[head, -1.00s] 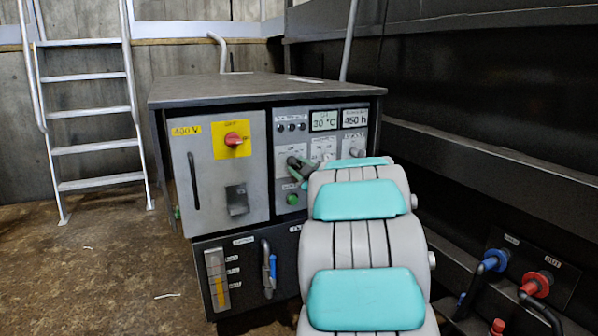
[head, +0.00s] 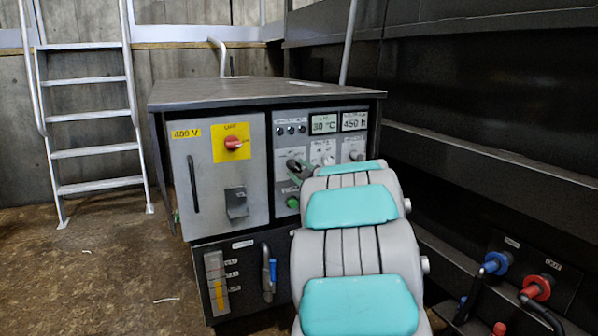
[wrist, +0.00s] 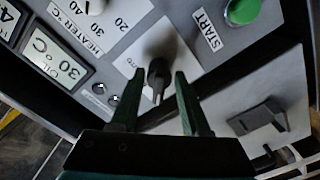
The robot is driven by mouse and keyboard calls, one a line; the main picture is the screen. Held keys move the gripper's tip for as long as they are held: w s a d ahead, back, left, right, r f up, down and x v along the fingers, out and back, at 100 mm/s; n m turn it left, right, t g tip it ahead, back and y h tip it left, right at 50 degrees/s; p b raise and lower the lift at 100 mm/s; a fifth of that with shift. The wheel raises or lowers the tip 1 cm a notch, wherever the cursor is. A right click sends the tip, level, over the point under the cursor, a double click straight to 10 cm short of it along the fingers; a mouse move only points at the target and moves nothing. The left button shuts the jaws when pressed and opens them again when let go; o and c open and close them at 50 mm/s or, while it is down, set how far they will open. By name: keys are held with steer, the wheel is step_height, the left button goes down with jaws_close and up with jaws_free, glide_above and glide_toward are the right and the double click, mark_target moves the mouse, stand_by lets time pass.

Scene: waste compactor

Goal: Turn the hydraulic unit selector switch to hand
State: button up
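The selector switch (wrist: 158,70) is a dark knob on a white label plate in the wrist view. Its label is mostly unreadable there. My gripper (wrist: 159,82) has its two green fingers apart, one on each side of the knob. I cannot tell whether either finger touches it. In the head view my gripper (head: 301,170) is at the grey control panel (head: 283,153) of the hydraulic unit and hides the switch.
A green START button (wrist: 243,11) and a heater dial (wrist: 93,5) are close by. A red main switch (head: 233,142) is on the cabinet door to the left. Blue (head: 497,262) and red (head: 536,287) hose couplings are at the right. A ladder (head: 95,120) stands far left.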

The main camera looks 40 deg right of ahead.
steer(key=p+v, duration=0.1)
steer(key=v, duration=0.6)
steer(key=shift+s, duration=0.4)
steer(key=shift+a, duration=0.15)
